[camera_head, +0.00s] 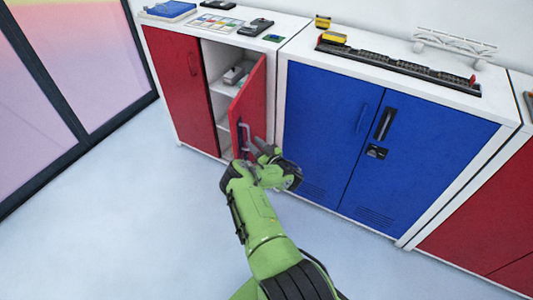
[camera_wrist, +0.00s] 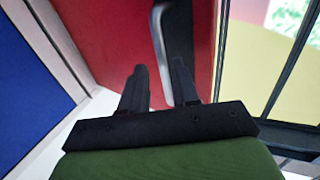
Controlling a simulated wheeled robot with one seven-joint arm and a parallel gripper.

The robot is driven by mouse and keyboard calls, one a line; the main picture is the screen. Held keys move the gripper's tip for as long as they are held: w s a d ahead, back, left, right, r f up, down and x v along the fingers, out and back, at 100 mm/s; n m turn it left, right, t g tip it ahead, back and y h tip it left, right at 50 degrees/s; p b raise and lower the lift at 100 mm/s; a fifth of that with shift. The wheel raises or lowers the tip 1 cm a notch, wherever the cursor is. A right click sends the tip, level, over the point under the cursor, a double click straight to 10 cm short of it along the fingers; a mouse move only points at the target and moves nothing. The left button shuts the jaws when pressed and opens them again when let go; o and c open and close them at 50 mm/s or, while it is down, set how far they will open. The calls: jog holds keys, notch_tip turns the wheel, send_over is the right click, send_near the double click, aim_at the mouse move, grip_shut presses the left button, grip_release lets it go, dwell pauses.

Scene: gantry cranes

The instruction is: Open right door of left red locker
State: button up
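The left red locker (camera_head: 185,85) stands at the far left of the row, with a white frame. Its right door (camera_head: 250,100) is partly open, swung out towards me and hinged on its right side. The door's grey handle (camera_head: 245,137) shows beside my gripper (camera_head: 255,152). In the wrist view, my gripper (camera_wrist: 160,75) has its two dark fingers apart at the red door (camera_wrist: 105,40). The handle (camera_wrist: 160,50) runs down between the fingers, close to the right one. I see a gap beside the left finger. The locker's left door (camera_head: 180,80) is closed.
Shelves inside the locker hold small grey items (camera_head: 234,75). A closed blue locker (camera_head: 330,125) stands just right of the open door, and another red locker (camera_head: 480,215) is farther right. Glass panels (camera_head: 85,60) are at the left. The floor (camera_head: 130,215) in front is clear.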

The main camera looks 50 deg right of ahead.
jog(key=s+a+p, duration=0.1)
jog(key=s+p, duration=0.8)
jog(key=s, duration=0.3)
jog(key=shift+s+a, duration=0.25)
jog(key=shift+a, duration=0.05)
